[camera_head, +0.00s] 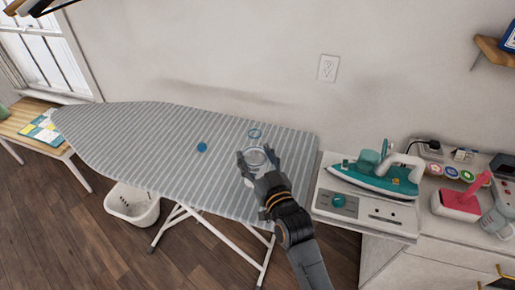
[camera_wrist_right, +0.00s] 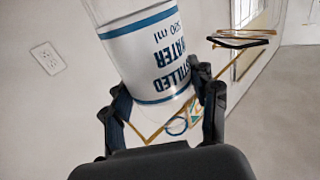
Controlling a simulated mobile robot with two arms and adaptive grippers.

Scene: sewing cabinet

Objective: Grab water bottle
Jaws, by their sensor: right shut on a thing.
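The water bottle (camera_head: 254,134) is clear and stands out above the striped ironing board in the head view. In the right wrist view the bottle (camera_wrist_right: 150,55) fills the upper middle, its white label with blue bands reading "distilled water". My right gripper (camera_head: 258,160) is shut on the bottle, with fingers on both sides of it; the fingers also show in the right wrist view (camera_wrist_right: 162,105). The hand hides the bottle's lower part in the head view. I cannot tell whether its base touches the board. My left gripper is not in view.
The ironing board (camera_head: 130,135) carries a small blue round object (camera_head: 202,147). A teal iron (camera_head: 375,175) rests on its station (camera_head: 340,203) at the right, near a pink-red object (camera_head: 462,200). A white basket (camera_head: 132,205) stands on the floor. The board's left half is mostly clear.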

